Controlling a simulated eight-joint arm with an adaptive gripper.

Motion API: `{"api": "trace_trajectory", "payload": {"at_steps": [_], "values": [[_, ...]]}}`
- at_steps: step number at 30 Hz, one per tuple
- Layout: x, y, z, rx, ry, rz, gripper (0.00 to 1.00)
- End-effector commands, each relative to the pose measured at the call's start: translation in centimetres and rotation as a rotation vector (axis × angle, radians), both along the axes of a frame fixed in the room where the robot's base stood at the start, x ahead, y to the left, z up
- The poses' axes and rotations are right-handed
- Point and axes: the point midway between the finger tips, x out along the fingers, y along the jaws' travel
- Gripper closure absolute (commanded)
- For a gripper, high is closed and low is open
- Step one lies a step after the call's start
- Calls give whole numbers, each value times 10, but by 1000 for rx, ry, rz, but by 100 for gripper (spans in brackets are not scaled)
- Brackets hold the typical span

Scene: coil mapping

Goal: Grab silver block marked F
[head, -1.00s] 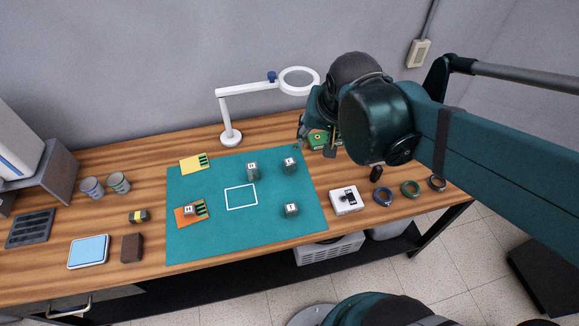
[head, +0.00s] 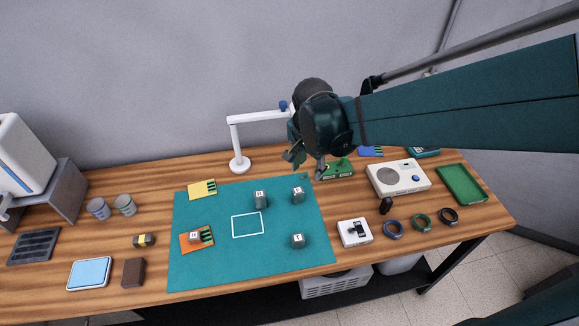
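Several small silver-grey blocks with white lettered tops show in the head view. One block (head: 260,200) stands near the back middle of the teal mat (head: 205,268), one (head: 298,195) to its right, and one (head: 298,241) nearer the front right. Another block (head: 194,238) sits on an orange card at the left. The letters are too small to read surely, so I cannot tell which is F. My gripper (head: 306,166) is above the mat's back right corner, behind the right-hand back block. Its fingers are apart with nothing seen between them.
A white magnifier lamp (head: 240,163) stands behind the mat. A green circuit board (head: 338,169) lies right of my gripper. A white box (head: 354,232), several rings, a radio-like device (head: 398,178) and a green tray (head: 461,184) are further right. A white square outline (head: 248,224) is clear.

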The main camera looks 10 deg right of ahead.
Motion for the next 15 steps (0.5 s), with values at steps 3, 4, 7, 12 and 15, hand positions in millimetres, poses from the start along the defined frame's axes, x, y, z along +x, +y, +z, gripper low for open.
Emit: {"api": "trace_trajectory", "payload": {"at_steps": [3, 4, 7, 12, 15], "values": [[11, 4, -17, 5, 22, -66, 62], [13, 5, -21, 6, 27, -84, 62], [21, 8, -34, 8, 46, -141, 62], [32, 13, -59, 7, 74, -241, 62], [39, 16, -74, 6, 90, -301, 62]]}}
